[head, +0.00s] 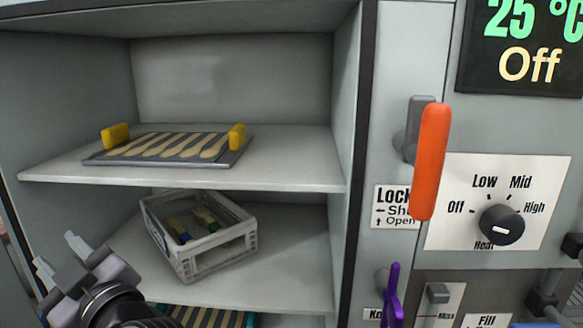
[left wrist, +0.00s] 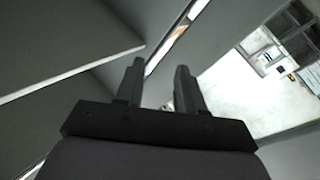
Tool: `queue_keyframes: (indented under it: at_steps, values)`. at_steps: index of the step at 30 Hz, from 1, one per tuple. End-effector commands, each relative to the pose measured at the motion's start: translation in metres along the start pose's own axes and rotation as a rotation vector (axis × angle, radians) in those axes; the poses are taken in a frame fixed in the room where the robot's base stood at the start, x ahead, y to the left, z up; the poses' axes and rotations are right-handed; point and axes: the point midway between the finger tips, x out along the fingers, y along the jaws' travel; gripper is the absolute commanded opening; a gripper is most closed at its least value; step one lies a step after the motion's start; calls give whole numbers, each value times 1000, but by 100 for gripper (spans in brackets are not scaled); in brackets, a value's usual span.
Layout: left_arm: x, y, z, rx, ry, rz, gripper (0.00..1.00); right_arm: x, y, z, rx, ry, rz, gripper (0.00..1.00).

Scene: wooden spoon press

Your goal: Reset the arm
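My left gripper (head: 60,256) is at the lower left of the head view, in front of the open shelf cabinet and left of the grey crate. In the left wrist view its two dark fingers (left wrist: 158,82) stand apart with nothing between them, so it is open and empty. My right gripper is not in view.
A tray (head: 100,159) with yellow handles and several wooden spoon shapes lies on the upper shelf (head: 290,165). A grey crate (head: 187,268) with small items sits below. To the right are an orange lever (head: 431,160), a heat knob (head: 502,225) and a purple handle (head: 392,298).

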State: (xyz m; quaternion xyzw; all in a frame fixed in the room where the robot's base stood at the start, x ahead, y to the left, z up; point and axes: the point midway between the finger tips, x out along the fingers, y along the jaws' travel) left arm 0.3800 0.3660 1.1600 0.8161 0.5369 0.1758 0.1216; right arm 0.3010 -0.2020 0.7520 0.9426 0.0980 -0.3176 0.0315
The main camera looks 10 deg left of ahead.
Motion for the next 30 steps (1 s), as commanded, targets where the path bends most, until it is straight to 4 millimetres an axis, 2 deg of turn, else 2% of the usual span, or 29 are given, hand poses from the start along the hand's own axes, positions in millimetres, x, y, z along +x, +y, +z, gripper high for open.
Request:
queue_keyframes:
  at_steps: [4, 8, 11, 14, 16, 20, 21, 24, 27, 30]
  values:
    - [-15, 15, -5, -50, 249, 213, 38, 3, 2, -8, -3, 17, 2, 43]
    - [-44, 37, 10, -52, 352, 493, 38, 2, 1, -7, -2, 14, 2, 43]
    - [-75, 52, 40, -23, 337, 737, 38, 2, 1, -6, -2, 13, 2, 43]
    - [-110, 58, 84, 37, 237, 974, 38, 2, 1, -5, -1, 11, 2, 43]
    - [-135, 53, 123, 95, 118, 1120, 38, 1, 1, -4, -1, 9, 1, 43]
    - [-180, 18, 203, 240, -186, 1315, 38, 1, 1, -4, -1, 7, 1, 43]
    - [-192, 2, 226, 289, -287, 1347, 38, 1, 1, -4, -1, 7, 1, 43]
    - [-215, -46, 275, 414, -529, 1374, 38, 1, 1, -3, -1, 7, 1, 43]
    - [-230, -92, 308, 523, -723, 1347, 38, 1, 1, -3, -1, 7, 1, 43]
    - [-237, -128, 327, 602, -852, 1302, 38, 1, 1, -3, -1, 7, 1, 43]
